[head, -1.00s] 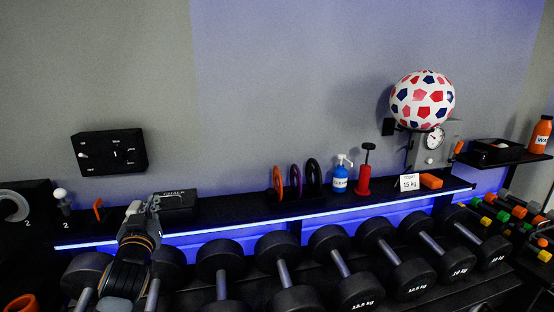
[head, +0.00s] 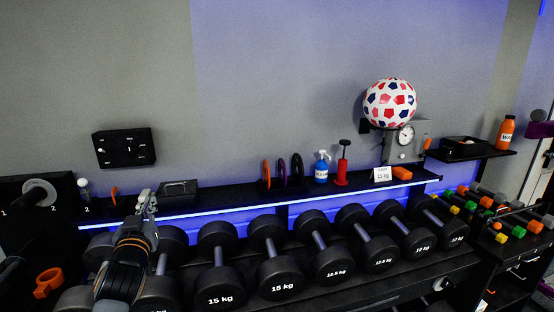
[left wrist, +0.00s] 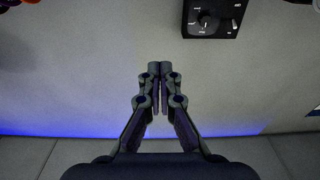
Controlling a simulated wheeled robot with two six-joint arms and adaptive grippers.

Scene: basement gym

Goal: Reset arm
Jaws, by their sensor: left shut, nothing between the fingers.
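My left gripper (head: 147,203) is in the lower left of the head view, in front of the lit shelf and above the dumbbell rack. In the left wrist view its fingers (left wrist: 160,75) are together and empty, with grey wall beyond them. A black control box (head: 125,148) with a knob hangs on the wall above and left of the gripper. It also shows at the top of the left wrist view (left wrist: 214,17). The gripper is apart from it. My right gripper is not in view.
Below the shelf (head: 228,203) stand several black dumbbells (head: 279,276). On the shelf are a blue spray bottle (head: 321,168), a red pump (head: 342,168), upright discs (head: 281,174) and a weight card (head: 382,174). A patterned ball (head: 389,103) sits above. An orange bottle (head: 505,132) stands at right.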

